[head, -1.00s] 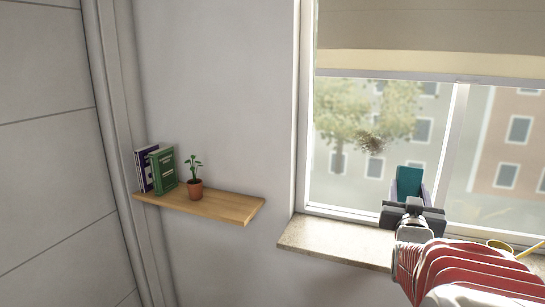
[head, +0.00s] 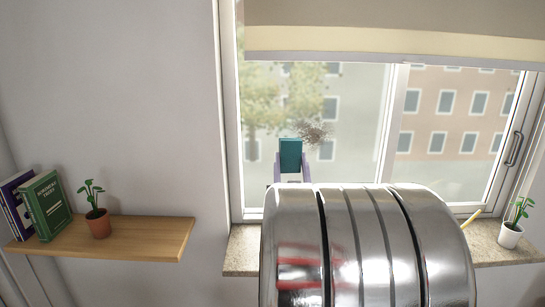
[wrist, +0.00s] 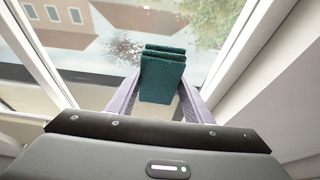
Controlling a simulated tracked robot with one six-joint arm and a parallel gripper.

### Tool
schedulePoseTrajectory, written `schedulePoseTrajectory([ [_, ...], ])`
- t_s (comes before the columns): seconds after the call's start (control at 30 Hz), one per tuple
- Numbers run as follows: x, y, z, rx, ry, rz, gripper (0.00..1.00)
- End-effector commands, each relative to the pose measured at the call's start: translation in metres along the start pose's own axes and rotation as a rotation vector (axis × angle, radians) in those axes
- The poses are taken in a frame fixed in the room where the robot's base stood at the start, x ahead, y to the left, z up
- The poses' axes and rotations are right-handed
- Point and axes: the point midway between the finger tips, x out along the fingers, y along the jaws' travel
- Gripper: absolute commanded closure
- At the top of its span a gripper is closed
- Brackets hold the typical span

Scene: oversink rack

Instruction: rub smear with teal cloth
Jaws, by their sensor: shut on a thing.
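A brown speckled smear (head: 314,133) is on the left window pane, and it also shows in the wrist view (wrist: 124,46). The folded teal cloth (head: 291,155) is upright in front of the pane, just left of and slightly below the smear in the head view. In the wrist view the cloth (wrist: 162,75) stands between the two pale purple fingers, just right of the smear. My gripper (head: 291,172) is shut on the cloth. Whether the cloth touches the glass cannot be told. My arm hides the lower middle of the head view.
A stone sill (head: 242,250) runs under the window, with a potted plant (head: 512,230) at its right. A wooden shelf (head: 150,238) at left holds books (head: 45,205) and a plant in a terracotta pot (head: 98,222). A blind (head: 390,40) covers the window's top.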

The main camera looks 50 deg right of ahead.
Motion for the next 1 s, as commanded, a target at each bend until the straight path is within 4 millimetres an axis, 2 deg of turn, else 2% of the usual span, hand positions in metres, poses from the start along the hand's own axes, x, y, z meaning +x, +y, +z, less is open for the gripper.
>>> schedulePoseTrajectory([
  [0.2, -0.001, 0.008, -0.001, -0.005, 0.014, 0.014, 0.72],
  [0.57, 0.000, 0.010, 0.000, -0.006, 0.014, 0.017, 0.72],
  [0.77, 0.008, 0.010, 0.004, -0.006, 0.012, 0.017, 0.72],
  [1.0, 0.026, 0.010, 0.010, -0.006, 0.013, 0.017, 0.72],
])
